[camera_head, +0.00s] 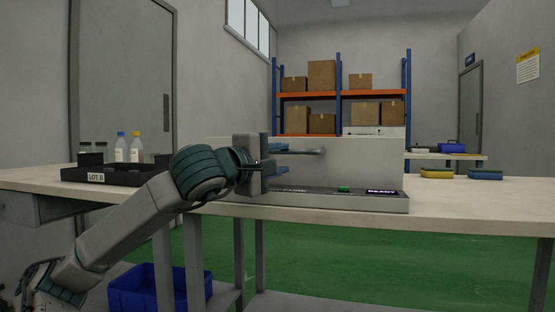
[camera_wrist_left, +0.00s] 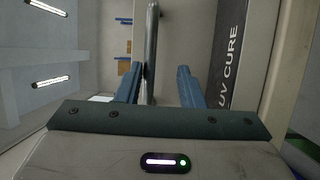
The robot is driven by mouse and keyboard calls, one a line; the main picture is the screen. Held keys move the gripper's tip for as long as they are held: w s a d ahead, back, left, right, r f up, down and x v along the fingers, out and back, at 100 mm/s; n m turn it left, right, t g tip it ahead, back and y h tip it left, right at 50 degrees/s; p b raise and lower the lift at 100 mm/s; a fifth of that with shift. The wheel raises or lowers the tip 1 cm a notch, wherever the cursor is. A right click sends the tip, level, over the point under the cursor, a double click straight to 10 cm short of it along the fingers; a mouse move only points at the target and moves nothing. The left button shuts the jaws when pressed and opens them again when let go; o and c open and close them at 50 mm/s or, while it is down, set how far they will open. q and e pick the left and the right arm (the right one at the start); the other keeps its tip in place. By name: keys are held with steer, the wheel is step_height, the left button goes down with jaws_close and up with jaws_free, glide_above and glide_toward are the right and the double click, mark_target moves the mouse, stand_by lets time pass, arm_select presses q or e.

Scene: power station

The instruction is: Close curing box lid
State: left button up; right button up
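The curing box stands on the bench, with a pale upright front panel (camera_head: 362,162) above a grey base (camera_head: 330,198). I cannot tell how far the lid is open. The base has a green button (camera_head: 344,189) and a small lit display (camera_head: 382,191). A grey bar handle (camera_head: 305,151) sticks out along the panel. My left gripper (camera_head: 277,156) is at the handle's left part. In the left wrist view its two blue fingers (camera_wrist_left: 160,84) are apart, with the handle (camera_wrist_left: 152,45) between them, close to the left finger. A "UV CURE" strip (camera_wrist_left: 228,60) is at the right. My right gripper is not in view.
A black tray (camera_head: 100,177) marked "LOT B" is left on the bench (camera_head: 460,202), with two bottles (camera_head: 128,149) by it. Yellow and blue items (camera_head: 437,174) are to the right. The bench right of the box is mostly clear. A blue bin (camera_head: 150,290) is below.

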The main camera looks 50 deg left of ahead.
arm_select(q)
steer(key=shift+r, duration=0.1)
steer(key=shift+s+b, duration=0.35)
steer(key=shift+b, duration=0.1)
steer(key=s+d+b, duration=0.1)
steer(key=s+b, duration=0.4)
steer(key=s, duration=0.5)
steer(key=shift+d+f+b, duration=0.3)
steer(key=shift+d+f, duration=0.05)
